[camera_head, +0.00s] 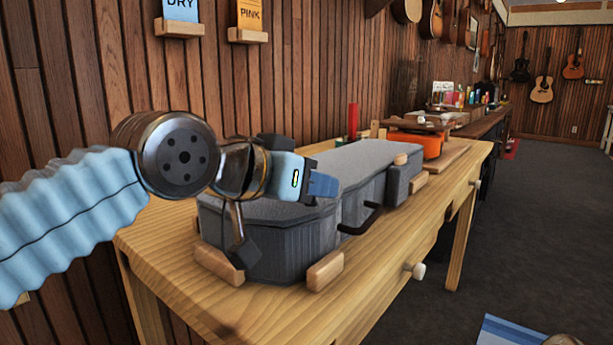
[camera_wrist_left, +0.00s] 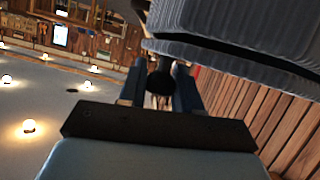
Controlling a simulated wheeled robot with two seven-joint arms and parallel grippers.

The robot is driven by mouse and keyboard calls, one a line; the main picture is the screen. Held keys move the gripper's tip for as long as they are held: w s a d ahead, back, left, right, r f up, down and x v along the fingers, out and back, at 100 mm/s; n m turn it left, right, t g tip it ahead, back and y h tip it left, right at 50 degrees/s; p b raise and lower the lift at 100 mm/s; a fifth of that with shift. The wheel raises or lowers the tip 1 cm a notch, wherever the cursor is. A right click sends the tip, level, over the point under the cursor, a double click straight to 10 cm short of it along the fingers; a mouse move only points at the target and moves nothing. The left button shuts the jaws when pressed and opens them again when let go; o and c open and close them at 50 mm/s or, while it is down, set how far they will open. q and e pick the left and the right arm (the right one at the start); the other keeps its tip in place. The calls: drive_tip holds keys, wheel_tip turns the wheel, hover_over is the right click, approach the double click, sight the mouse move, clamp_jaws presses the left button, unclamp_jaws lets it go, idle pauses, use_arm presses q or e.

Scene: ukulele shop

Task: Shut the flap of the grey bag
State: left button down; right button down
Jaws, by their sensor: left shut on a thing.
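The grey bag (camera_head: 265,245) lies on the wooden table, long and boxy with ribbed sides and a dark handle on its front. Its grey top (camera_head: 350,160) looks nearly flat; my arm hides its left end. My left gripper (camera_head: 323,185) is over the near left part of the top, with blue fingers. In the left wrist view the left gripper (camera_wrist_left: 160,88) is shut on a small dark rounded piece (camera_wrist_left: 160,81), apparently part of the flap. The bag's ribbed grey edge (camera_wrist_left: 225,30) is just above it, with a dark gap along it.
Wooden blocks (camera_head: 325,271) stand around the bag. An orange pot (camera_head: 430,143) and a red cylinder (camera_head: 352,120) are behind it. Wall shelves (camera_head: 179,28) hang above. The table (camera_head: 180,270) has bare wood in front, and the floor to the right is open.

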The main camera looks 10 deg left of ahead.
use_arm(q)
drive_tip(key=shift+f, duration=0.4)
drive_tip(key=c, duration=0.8)
unclamp_jaws()
drive_tip(key=v, duration=1.4)
drive_tip(key=shift+d+r, duration=0.1)
drive_tip(key=shift+d, duration=0.05)
